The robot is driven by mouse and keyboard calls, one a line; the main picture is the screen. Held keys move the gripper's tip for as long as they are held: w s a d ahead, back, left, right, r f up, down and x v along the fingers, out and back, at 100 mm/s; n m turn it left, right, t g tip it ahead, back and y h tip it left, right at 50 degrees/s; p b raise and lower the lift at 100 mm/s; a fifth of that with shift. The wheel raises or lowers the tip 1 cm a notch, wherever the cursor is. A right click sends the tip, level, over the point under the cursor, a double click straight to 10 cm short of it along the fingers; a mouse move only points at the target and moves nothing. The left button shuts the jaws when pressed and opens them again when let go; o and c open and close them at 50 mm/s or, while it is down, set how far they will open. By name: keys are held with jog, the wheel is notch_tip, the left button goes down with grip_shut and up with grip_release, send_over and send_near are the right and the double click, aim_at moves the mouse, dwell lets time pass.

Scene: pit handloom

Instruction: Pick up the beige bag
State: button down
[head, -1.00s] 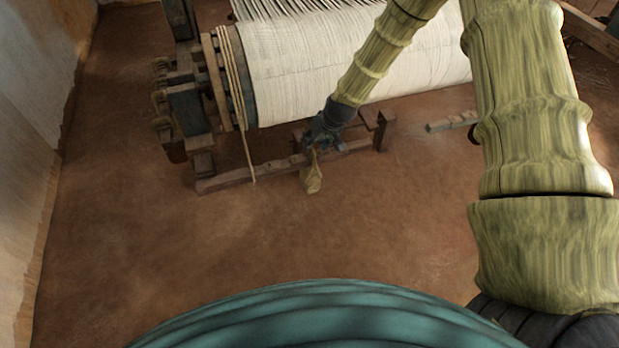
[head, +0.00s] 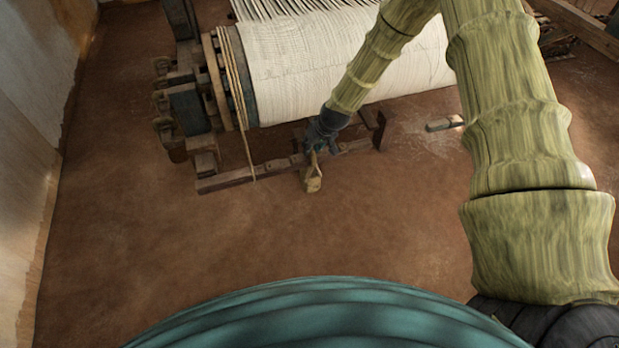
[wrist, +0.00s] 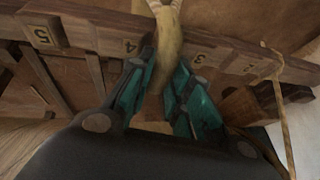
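The beige bag (head: 313,183) hangs below my gripper (head: 318,150) in the head view, in front of the low wooden beam by the loom. In the wrist view the bag (wrist: 168,45) runs upward from between the teal fingers of my gripper (wrist: 163,85). The fingers lie against both sides of its narrow part, so my gripper looks shut on it. The far end of the bag is cut off at the top of the wrist view.
The low wooden beam (head: 228,180), numbered in the wrist view, is right beside the gripper and bag. The loom's cloth roll (head: 330,65) stands behind. A rope (head: 247,150) hangs to the left. The brown floor in front is clear.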

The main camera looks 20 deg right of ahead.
jog(key=shift+w+r, duration=0.1)
jog(key=shift+r, duration=0.05)
dwell(0.4)
jog(key=shift+r, duration=0.1)
jog(key=shift+r+b, duration=0.5)
jog(key=shift+r, duration=0.95)
jog(key=s+a+r+b, duration=0.1)
jog(key=s+a, duration=0.2)
jog(key=s, duration=0.4)
jog(key=s+a+b, duration=0.2)
jog(key=s+a, duration=0.2)
jog(key=s, duration=0.3)
jog(key=shift+a+r, duration=0.3)
jog(key=shift+r, duration=0.05)
jog(key=shift+s, duration=0.2)
